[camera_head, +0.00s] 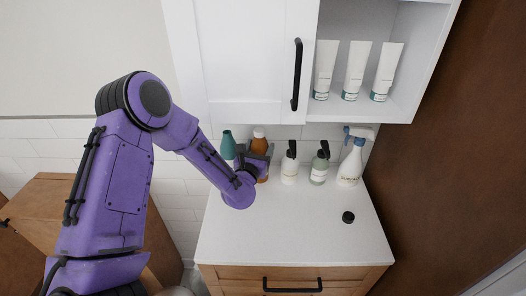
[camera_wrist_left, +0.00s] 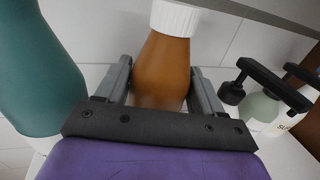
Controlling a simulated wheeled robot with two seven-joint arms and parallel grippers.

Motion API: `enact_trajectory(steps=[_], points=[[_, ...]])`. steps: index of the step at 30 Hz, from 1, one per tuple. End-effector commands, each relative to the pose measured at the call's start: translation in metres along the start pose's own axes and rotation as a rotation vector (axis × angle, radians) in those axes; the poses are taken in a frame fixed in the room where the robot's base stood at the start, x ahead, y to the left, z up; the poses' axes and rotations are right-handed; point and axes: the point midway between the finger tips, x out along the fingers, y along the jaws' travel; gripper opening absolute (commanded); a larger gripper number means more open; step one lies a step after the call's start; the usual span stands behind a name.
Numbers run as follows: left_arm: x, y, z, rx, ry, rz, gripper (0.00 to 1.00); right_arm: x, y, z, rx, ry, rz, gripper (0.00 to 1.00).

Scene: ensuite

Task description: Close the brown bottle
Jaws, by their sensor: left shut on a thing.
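The brown bottle (camera_head: 259,145) stands upright at the back of the white counter, near the tiled wall. The lower part of the bottle is partly hidden by my gripper. A small round black cap-like piece (camera_head: 348,217) lies on the counter at the right front. My right gripper does not show.
A teal bottle (camera_head: 227,145) stands close on the left of the brown bottle. Two pump bottles (camera_head: 290,170) (camera_head: 320,170) and a spray bottle (camera_head: 350,167) stand to the right. A white cabinet (camera_head: 240,60) hangs above. The counter's front (camera_head: 270,235) is clear.

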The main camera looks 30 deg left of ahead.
Motion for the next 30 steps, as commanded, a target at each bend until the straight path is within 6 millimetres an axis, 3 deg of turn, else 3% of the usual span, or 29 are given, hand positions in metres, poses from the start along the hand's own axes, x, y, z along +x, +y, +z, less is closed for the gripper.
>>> enact_trajectory(steps=[6, 7, 9, 20, 23, 30], points=[[0.001, -0.002, -0.003, -0.001, -0.002, -0.002, 0.00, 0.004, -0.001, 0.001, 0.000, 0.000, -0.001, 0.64], [0.000, -0.002, -0.003, 0.000, 0.000, -0.002, 0.74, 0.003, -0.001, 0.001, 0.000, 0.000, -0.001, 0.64], [0.000, -0.002, -0.002, 0.000, 0.000, -0.003, 0.93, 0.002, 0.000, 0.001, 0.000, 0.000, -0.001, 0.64], [-0.002, -0.002, 0.001, 0.000, 0.001, -0.003, 0.93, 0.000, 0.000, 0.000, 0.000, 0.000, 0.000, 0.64], [-0.018, -0.002, -0.002, -0.002, 0.001, -0.003, 0.93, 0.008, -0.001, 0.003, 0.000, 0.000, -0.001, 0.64], [-0.075, -0.003, -0.003, -0.003, 0.000, -0.005, 0.93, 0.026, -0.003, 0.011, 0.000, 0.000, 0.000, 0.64]])
